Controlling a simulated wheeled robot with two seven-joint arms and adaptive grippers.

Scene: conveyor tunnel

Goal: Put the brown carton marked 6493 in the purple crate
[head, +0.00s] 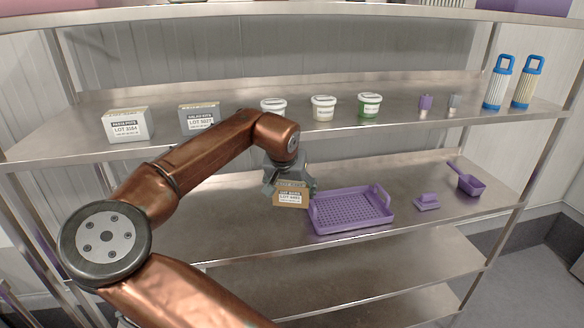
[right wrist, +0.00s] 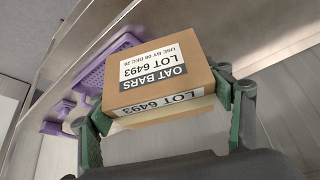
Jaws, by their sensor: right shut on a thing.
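The brown carton marked LOT 6493 (head: 291,198) is in my right gripper (head: 289,187), just left of the purple crate in the head view. In the right wrist view the carton (right wrist: 160,75) sits between the green fingers of the gripper (right wrist: 165,118), its oat bars label facing the camera. The purple crate (head: 352,226) is a shallow, perforated tray with raised end handles on the middle shelf, and it looks empty. Part of the crate (right wrist: 92,82) shows behind the carton in the right wrist view. My left gripper is not in view.
A purple scoop (head: 470,184) and a small purple piece (head: 427,202) lie right of the crate. The upper shelf holds the LOT 3184 carton (head: 127,125), another carton (head: 199,118), several tubs (head: 323,108) and two blue-capped cylinders (head: 497,85). The middle shelf has bare metal around the crate.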

